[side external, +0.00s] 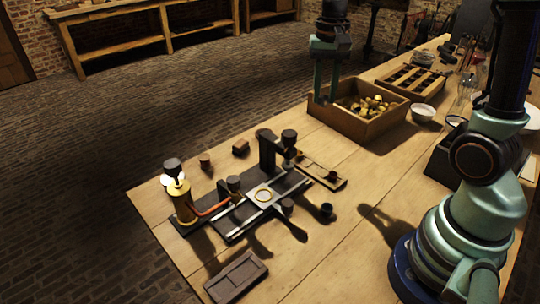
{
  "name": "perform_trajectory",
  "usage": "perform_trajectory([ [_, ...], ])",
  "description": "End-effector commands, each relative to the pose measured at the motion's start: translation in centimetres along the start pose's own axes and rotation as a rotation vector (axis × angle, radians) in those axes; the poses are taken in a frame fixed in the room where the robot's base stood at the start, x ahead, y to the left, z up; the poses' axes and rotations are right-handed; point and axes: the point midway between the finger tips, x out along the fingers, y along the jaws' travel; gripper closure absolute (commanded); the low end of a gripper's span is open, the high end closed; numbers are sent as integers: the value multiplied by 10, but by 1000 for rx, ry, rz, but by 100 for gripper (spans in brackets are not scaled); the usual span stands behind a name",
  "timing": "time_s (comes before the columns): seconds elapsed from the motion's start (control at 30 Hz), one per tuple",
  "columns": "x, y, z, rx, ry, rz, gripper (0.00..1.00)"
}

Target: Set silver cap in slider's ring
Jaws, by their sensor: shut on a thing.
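My gripper (326,98) points down over the left end of a wooden crate (368,137). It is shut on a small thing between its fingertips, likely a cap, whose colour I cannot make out. Several small brass and pale caps (368,105) lie loose in the crate; I cannot pick out a silver one for sure. The slider (257,203) is a pale plate on the dark press fixture at the table's middle left. My gripper is well behind and to the right of the ring.
A dark upright post with a knob (289,138) rises behind the slider. A brass cylinder (183,205) with a dark knob stands at the fixture's left end. A wooden tray (320,170), dark box (235,277), white bowl (422,112) and slotted rack (411,80) lie around.

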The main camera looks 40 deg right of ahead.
Motion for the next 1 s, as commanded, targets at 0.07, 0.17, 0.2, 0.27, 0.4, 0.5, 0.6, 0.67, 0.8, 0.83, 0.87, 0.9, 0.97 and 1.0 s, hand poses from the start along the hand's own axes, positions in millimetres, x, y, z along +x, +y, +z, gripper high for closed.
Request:
perform_trajectory([
  [0.07,-11,0,-1,0,4,-2,100],
  [0.17,-29,-1,-1,0,6,-4,100],
  [0.2,-35,-1,-1,0,5,-3,100],
  [0.27,-46,-1,-1,0,5,-4,100],
  [0.4,-53,-18,10,-47,1,0,100],
  [0.5,-52,-36,22,-93,1,0,100],
  [0.6,-52,-56,37,-149,1,0,100],
  [0.67,-52,-68,47,-186,1,0,100],
  [0.8,-52,-97,74,-272,1,0,100],
  [0.83,-52,-102,80,-288,1,0,100],
  [0.87,-52,-107,85,-304,1,0,100],
  [0.9,-52,-112,92,-323,1,0,100],
  [0.97,-52,-120,102,-350,1,0,100],
  [1.0,-52,-125,108,-367,1,-1,100],
])
